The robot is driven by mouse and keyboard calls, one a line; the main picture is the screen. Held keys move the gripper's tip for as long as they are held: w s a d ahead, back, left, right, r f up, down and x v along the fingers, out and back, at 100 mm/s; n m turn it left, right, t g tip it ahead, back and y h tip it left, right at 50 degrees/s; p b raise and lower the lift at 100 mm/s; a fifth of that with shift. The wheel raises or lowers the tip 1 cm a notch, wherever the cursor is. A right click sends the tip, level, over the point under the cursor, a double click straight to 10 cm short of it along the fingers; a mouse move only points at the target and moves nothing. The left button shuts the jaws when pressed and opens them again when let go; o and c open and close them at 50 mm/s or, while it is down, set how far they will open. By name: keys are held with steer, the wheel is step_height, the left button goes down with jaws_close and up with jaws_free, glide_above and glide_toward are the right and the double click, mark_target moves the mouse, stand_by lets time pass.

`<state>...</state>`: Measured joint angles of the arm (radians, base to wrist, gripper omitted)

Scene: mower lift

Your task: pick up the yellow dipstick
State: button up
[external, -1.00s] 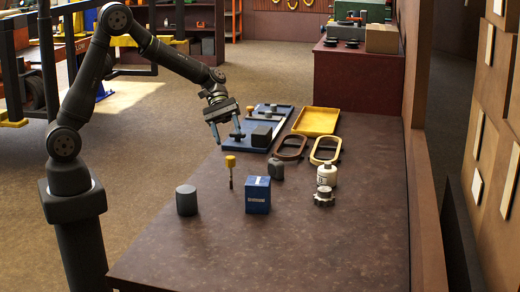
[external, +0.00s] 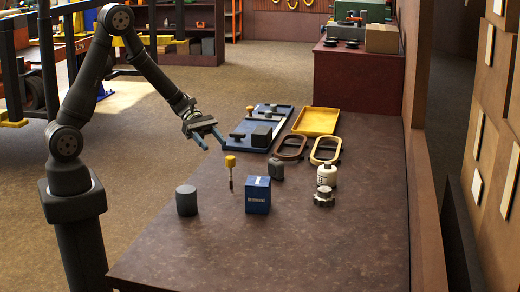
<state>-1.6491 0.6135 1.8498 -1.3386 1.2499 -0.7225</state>
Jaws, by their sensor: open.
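The yellow dipstick (external: 231,162) stands upright on the brown workbench (external: 300,235). It has a yellow cap on top and a thin darker stem below. It is between a dark grey cylinder and a blue box. My gripper (external: 213,144) is open and empty. It is above and slightly left of the dipstick's cap, tilted, with its fingers pointing down and to the right. The fingertips look apart from the cap, but the exact depth gap is hard to tell.
A grey cylinder (external: 187,200) stands left of the dipstick and a blue box (external: 258,195) right of it. The bench front is clear.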

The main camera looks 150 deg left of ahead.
mark_target(233, 164)
steer(key=x, duration=1.2)
steer(key=shift+w+a+r, duration=0.2)
steer(key=shift+w+a, duration=0.1)
steer(key=shift+w, duration=0.15)
steer(key=c, duration=1)
steer(key=shift+r, duration=0.1)
steer(key=shift+c, duration=0.2)
